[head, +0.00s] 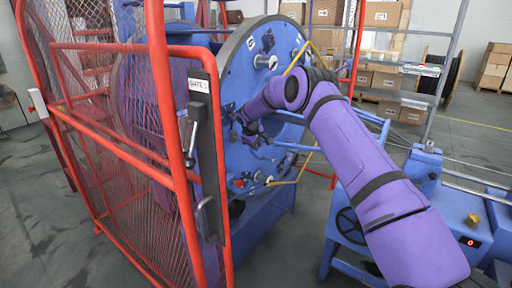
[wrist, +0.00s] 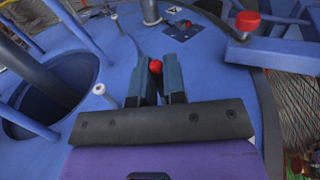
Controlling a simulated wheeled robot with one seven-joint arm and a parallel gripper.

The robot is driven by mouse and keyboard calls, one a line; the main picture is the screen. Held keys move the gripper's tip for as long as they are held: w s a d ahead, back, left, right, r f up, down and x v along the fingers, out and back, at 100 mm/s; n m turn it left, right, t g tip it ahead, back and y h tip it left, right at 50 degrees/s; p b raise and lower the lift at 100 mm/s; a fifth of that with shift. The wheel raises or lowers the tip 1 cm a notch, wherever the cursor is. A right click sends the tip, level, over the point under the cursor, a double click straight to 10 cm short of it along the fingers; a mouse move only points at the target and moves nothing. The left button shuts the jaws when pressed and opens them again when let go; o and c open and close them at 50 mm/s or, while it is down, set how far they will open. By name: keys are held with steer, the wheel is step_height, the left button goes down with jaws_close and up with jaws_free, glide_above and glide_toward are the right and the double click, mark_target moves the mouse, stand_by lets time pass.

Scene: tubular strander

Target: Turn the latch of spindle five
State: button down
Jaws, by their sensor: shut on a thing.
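A large blue disc (head: 284,88) carries the spindles; its face fills much of the wrist view. My gripper (head: 252,137) is at the disc's face, left of its middle. In the wrist view its dark fingers (wrist: 165,82) are shut on a small red knob (wrist: 155,67), which shows between the tips and looks like a latch handle. The part under the knob is hidden by the fingers. Another red knob (wrist: 247,20) stands on a blue bracket at the upper right. I cannot read which spindle number belongs to the held knob.
A red mesh guard gate (head: 168,110) stands open at the left, close to my arm's end. Yellow bent rods (head: 296,57) cross the disc's front. A round opening (wrist: 62,82) and metal pins (wrist: 102,90) lie left of my fingers. Shelves with boxes (head: 383,14) stand behind.

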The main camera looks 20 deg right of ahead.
stand_by(0.4)
steer(key=c, duration=1.2)
jaws_free()
steer(key=shift+w+v, duration=0.2)
steer(key=shift+v, duration=5.2)
